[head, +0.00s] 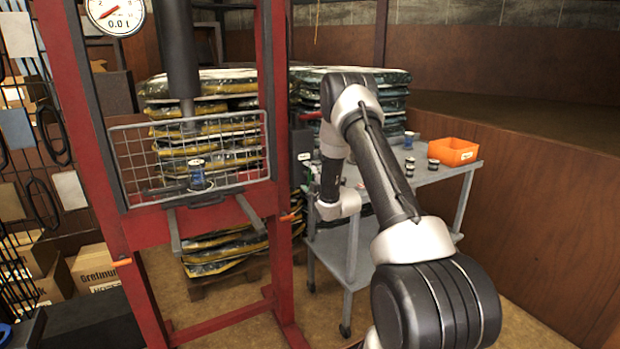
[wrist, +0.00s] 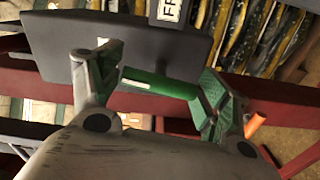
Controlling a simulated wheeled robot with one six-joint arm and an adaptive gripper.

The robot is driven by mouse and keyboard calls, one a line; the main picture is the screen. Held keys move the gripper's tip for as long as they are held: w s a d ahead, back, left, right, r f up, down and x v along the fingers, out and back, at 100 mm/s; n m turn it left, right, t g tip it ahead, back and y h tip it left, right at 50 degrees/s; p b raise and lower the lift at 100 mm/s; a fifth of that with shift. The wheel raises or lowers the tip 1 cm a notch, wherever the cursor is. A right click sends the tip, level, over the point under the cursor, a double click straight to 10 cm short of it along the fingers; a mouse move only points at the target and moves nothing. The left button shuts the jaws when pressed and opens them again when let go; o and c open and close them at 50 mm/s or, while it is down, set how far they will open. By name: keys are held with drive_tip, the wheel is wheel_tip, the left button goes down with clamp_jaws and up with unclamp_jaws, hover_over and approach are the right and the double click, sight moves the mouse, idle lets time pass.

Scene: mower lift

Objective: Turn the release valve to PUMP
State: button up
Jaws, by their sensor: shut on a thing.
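In the wrist view my gripper (wrist: 160,78) has its two green-padded fingers at either end of a green bar (wrist: 165,86), which appears to be the release valve's handle. The fingers are shut on this bar, and it spans the space between them. A dark grey panel (wrist: 140,45) lies directly behind the bar. In the head view a dark box with a white label (head: 303,157) stands beside the right red post, close to my wrist. My fingers and the valve are hidden there. The valve's setting cannot be read.
The red press frame (head: 277,130) has a wire guard (head: 240,130) and a gauge (head: 115,14). A grey cart (head: 440,178) with an orange bin (head: 453,152) stands to the right. Stacked bags (head: 225,90) are behind. A white label (wrist: 168,10) is partly cut off above the panel.

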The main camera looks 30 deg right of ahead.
drive_tip(key=shift+n, duration=0.9)
drive_tip(key=o, duration=1.1)
drive_tip(key=shift+c, duration=0.2)
drive_tip(key=s, duration=1.2)
drive_tip(key=shift+d, duration=0.2)
